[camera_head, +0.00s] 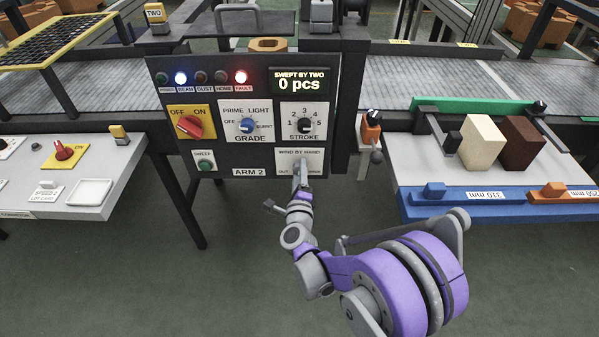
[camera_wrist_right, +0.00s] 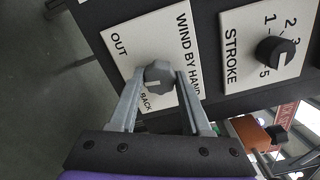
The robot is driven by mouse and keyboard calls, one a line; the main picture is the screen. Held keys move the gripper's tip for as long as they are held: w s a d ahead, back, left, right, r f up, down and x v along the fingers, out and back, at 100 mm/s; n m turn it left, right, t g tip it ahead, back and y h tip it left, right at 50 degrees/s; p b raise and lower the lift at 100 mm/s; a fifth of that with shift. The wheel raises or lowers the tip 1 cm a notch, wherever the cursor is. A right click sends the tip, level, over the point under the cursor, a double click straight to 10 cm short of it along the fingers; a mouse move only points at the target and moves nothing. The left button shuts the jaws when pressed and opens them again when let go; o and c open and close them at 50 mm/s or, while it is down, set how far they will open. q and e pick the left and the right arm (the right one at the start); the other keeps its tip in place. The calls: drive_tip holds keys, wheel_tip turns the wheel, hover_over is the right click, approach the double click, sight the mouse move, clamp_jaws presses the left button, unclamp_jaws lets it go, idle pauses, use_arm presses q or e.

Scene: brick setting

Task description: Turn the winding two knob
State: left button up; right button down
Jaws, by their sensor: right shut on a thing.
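The dark grey winding knob (camera_wrist_right: 158,74) sits on a white plate marked WIND BY HAND (camera_wrist_right: 125,40), with OUT and BACK printed by it. In the head view this plate (camera_head: 287,157) is at the lower right of the ARM 2 panel (camera_head: 215,88). My right gripper (camera_head: 301,172) reaches up to the plate from below and covers most of the knob there. In the right wrist view its two fingers are on either side of the knob, shut on it. The exact angle of the knob is hard to read. My left gripper is not in view.
The STROKE knob (camera_head: 304,125) is just above, with the GRADE knob (camera_head: 247,125) and the red OFF/ON switch (camera_head: 189,126) to the left. The display (camera_head: 302,81) reads SWEPT BY TWO, 0 pcs. An orange lever unit (camera_head: 371,130) stands close right of the panel.

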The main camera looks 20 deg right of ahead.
idle(0.3)
drive_tip(key=shift+c, duration=1.8)
unclamp_jaws()
drive_tip(key=shift+s, duration=0.15)
drive_tip(key=v, duration=1)
drive_tip(key=shift+s, duration=0.3)
drive_tip(key=shift+a, duration=0.1)
